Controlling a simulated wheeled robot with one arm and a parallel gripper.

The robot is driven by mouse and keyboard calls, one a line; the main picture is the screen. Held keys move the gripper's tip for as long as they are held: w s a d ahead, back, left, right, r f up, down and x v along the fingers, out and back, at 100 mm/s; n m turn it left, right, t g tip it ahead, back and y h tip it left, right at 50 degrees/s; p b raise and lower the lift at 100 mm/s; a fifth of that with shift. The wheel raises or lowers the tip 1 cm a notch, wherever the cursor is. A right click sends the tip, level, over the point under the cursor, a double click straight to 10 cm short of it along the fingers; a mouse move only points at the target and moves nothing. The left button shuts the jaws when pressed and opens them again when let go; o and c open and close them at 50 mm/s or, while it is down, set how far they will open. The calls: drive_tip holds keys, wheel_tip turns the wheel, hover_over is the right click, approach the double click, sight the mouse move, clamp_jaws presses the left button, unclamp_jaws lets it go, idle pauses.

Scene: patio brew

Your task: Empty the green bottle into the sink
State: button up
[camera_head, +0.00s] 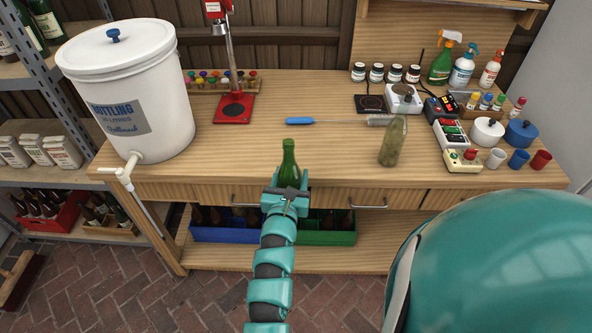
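A green glass bottle (289,168) is upright at the front edge of the workbench, in the middle of the head view. My teal gripper (286,192) is at the lower part of this bottle, and the bottle's base is hidden behind it. The fingers are small and partly hidden, so I cannot tell whether they are closed on the glass. No sink shows in this view.
The wooden workbench (245,148) is mostly clear around the bottle. A tall clear bottle (390,150) and a blue-handled brush (312,121) are to the right. A white bucket (128,85) with a tap stands left.

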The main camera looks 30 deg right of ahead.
drive_tip(key=shift+a+f+n+t+y, duration=0.3)
drive_tip(key=shift+a+f+t, duration=0.1)
drive_tip(key=shift+f+t, duration=0.15)
drive_tip(key=a+f+n+t+y, duration=0.1)
drive_tip(key=a+f+n+y, duration=0.2)
drive_tip(key=f, duration=0.4)
drive_tip(key=w+a+f+n+t+y, duration=0.1)
drive_tip(key=a+f+n+y, duration=0.3)
drive_tip(key=f+y, duration=0.3)
drive_tip(key=shift+w+a+t, duration=0.2)
drive_tip(key=shift+a+t, duration=0.15)
drive_tip(key=shift+a, duration=0.45)
drive_tip(key=shift+d+r, duration=0.1)
